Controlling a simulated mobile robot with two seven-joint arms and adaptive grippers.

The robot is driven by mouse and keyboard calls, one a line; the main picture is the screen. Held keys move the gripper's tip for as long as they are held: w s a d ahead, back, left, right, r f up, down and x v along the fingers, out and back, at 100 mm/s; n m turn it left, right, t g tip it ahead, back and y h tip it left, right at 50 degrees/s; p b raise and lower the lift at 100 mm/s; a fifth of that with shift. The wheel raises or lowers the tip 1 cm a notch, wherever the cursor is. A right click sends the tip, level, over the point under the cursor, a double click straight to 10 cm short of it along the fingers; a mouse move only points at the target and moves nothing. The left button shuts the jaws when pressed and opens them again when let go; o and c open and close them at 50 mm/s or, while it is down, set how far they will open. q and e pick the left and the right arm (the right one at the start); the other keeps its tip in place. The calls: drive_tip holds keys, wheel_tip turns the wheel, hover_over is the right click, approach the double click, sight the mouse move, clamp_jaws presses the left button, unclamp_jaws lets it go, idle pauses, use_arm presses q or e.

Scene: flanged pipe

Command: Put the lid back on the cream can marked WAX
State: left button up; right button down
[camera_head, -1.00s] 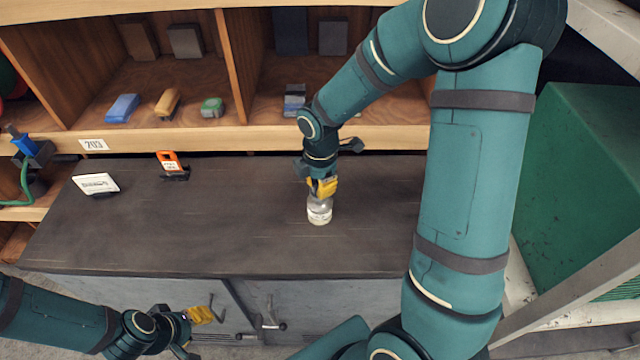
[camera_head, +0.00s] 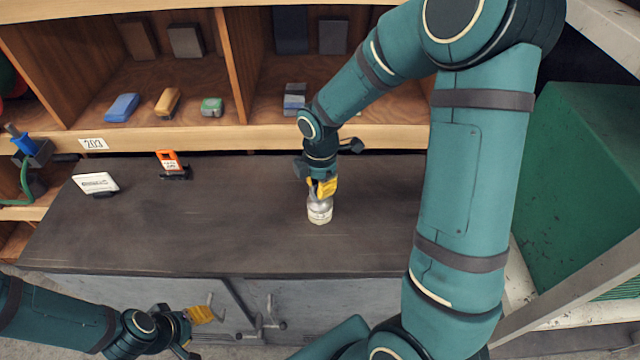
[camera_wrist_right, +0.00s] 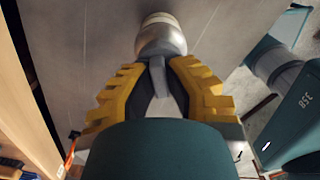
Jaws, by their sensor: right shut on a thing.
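The cream can (camera_head: 319,217) stands upright on the dark bench top; its marking is too small to read. A silver domed lid (camera_head: 321,205) is at the can's top. In the right wrist view the lid (camera_wrist_right: 160,40) hides most of the can (camera_wrist_right: 158,18). My right gripper (camera_head: 322,187) is directly above, its yellow fingers shut on the lid's grey upright grip (camera_wrist_right: 158,75). I cannot tell whether the lid is fully seated. My left gripper (camera_head: 197,325) is low at the left, in front of the bench, away from the can; its opening is unclear.
Wooden cubbies (camera_head: 160,140) with several small blocks run behind. A green box (camera_head: 585,180) is at the right. The bench around the can is clear.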

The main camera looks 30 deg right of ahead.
drive_tip(key=shift+c, duration=2)
unclamp_jaws()
drive_tip(key=shift+r+p, duration=2.05)
drive_tip(key=shift+r, duration=1.45)
